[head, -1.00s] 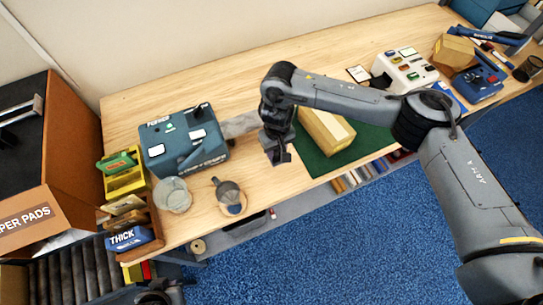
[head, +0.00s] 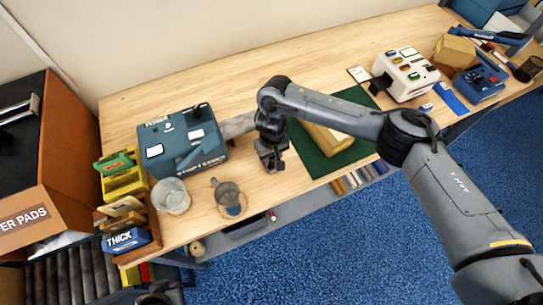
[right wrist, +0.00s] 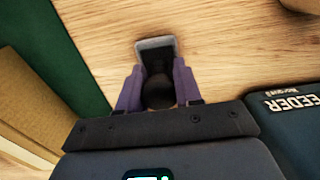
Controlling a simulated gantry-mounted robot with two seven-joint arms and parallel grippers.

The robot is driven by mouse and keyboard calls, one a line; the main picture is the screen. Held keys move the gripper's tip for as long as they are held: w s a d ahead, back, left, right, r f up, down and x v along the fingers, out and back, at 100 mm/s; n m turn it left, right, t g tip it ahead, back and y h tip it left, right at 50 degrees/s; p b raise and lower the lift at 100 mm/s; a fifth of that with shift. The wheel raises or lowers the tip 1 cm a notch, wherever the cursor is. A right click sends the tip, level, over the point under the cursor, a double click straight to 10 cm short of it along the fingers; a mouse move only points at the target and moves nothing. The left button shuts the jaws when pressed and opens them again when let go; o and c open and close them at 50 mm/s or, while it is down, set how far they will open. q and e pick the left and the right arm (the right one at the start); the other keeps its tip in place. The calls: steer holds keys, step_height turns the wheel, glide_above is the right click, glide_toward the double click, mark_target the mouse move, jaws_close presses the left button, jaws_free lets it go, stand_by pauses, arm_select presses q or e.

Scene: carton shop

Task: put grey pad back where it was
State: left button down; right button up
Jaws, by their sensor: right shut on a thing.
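My right gripper (head: 270,163) is over the bare wood between the blue feeder machine (head: 183,142) and the green mat (head: 318,163). In the right wrist view, its two fingers (right wrist: 158,90) are closed on a small piece with a dark rounded part. A grey squared end, which looks like the grey pad (right wrist: 157,44), shows beyond the fingertips. The fingers hide most of it, and I cannot tell whether it touches the table. In the head view the pad is not clearly visible. A dark part at the bottom edge may be my left gripper (head: 160,293); its fingers cannot be made out.
A clear jar (head: 172,196) and a small pot on a round base (head: 229,197) stand left of the gripper. A yellowish carton (head: 325,138) lies on the mat. Trays with a green block (head: 115,163) and a blue THICK block (head: 126,240) line the left edge.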

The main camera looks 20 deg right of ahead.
steer(key=o, duration=0.9)
steer(key=shift+f, duration=0.1)
steer(key=shift+o, duration=0.2)
step_height(320, 180, up, 11)
steer(key=shift+r+p, duration=0.1)
steer(key=shift+p, duration=0.9)
steer(key=shift+d+r, duration=0.1)
steer(key=shift+r, duration=0.45)
